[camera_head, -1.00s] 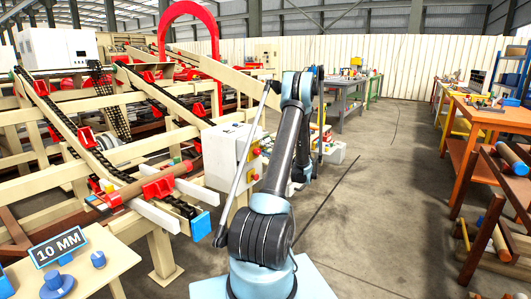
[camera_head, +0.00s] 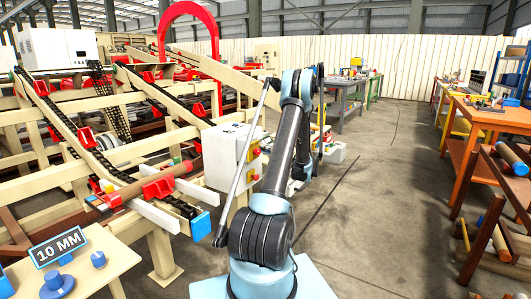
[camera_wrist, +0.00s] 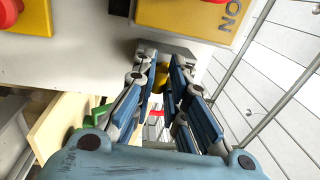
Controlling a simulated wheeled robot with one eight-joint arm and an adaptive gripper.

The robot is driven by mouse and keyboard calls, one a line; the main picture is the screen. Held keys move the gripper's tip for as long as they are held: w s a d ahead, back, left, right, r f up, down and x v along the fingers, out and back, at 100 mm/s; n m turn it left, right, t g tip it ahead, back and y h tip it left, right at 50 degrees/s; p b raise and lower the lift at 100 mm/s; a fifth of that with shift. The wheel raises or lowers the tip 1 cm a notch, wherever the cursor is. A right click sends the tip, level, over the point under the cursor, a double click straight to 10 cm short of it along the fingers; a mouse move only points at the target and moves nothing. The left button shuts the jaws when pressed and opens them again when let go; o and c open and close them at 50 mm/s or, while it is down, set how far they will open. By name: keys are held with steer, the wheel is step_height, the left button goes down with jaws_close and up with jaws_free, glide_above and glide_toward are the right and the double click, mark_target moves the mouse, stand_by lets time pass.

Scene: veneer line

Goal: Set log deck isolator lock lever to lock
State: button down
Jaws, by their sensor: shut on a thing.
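In the wrist view, my gripper (camera_wrist: 162,84) has its two blue-padded fingers closed around a small yellow piece, which looks like the lock lever (camera_wrist: 161,76). It stands in front of a grey block (camera_wrist: 172,50) on the face of a pale control box. The fingers hide most of the lever, so I cannot tell its setting. A yellow plate (camera_wrist: 200,14) with "ON" lettering and part of a red knob is just above. In the head view, the pale control box (camera_head: 222,160) stands left of my arm. My gripper is hidden there behind the arm.
The log deck (camera_head: 70,175), with chains and a log (camera_head: 150,186), is left of the control box. A small table (camera_head: 110,262) with a "10 MM" sign is at front left. An orange bench (camera_head: 490,118) stands right. The floor between is clear.

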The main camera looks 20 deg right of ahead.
steer(key=shift+r+g, duration=0.15)
steer(key=shift+g, duration=0.15)
steer(key=shift+w+a+r+g+h, duration=0.1)
steer(key=shift+r+g+h, duration=0.35)
steer(key=shift+g+h, duration=0.4)
steer(key=shift+s+d+r+g+h, duration=0.1)
steer(key=shift+r+g+h, duration=0.35)
steer(key=shift+g+h, duration=0.4)
steer(key=shift+w+a+r+g+h, duration=0.1)
steer(key=shift+r+g+h, duration=0.45)
steer(key=shift+g, duration=0.45)
steer(key=c, duration=1.6)
jaws_free()
steer(key=shift+f, duration=0.1)
